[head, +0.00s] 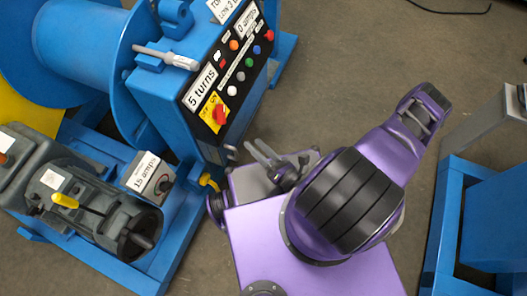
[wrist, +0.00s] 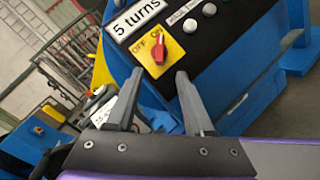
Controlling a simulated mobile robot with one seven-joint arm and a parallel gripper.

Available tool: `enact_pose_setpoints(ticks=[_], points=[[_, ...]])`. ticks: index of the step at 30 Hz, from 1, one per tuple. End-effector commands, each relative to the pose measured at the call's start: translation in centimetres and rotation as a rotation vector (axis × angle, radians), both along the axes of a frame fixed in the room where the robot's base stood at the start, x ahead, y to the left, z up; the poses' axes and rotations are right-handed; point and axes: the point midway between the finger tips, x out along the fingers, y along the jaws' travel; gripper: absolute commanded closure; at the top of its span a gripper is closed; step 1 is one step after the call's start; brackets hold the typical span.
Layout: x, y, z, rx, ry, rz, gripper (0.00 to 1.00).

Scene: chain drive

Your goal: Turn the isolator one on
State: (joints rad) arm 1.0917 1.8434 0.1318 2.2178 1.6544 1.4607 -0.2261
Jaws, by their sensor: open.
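The isolator is a red rotary knob on a yellow plate (head: 218,113) marked OFF and ON, low on the black front panel of the blue control box. In the wrist view the red knob (wrist: 158,50) stands just beyond and between my fingertips, with OFF to its left and ON above it. I cannot tell for sure which mark the knob points to. My gripper (head: 256,149) is open and empty, below and right of the isolator in the head view. In the wrist view my gripper (wrist: 158,75) has its two fingers apart, not visibly touching the knob.
The panel also carries a "5 turns" label (head: 202,87) and several coloured buttons close to the isolator. A motor (head: 95,208) and a "15 amps" box (head: 149,175) stand at left. Open floor lies right of the panel.

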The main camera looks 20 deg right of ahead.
Motion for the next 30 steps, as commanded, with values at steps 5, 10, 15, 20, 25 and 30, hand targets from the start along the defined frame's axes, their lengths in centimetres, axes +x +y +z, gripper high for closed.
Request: enact_pose_setpoints(ticks=[5,10,15,20,25,30], points=[[-1.9,-1.0,0.0,-0.001,0.0,-0.001,0.47],[-2.4,-1.3,0.0,0.0,0.0,0.0,0.47],[-2.4,-1.3,0.0,0.0,0.0,0.0,0.47],[-2.4,-1.3,0.0,0.0,0.0,0.0,0.47],[-2.4,-1.3,0.0,-0.001,0.0,0.001,0.47],[-3.5,-1.0,-0.7,-0.069,-0.005,0.126,0.47]])
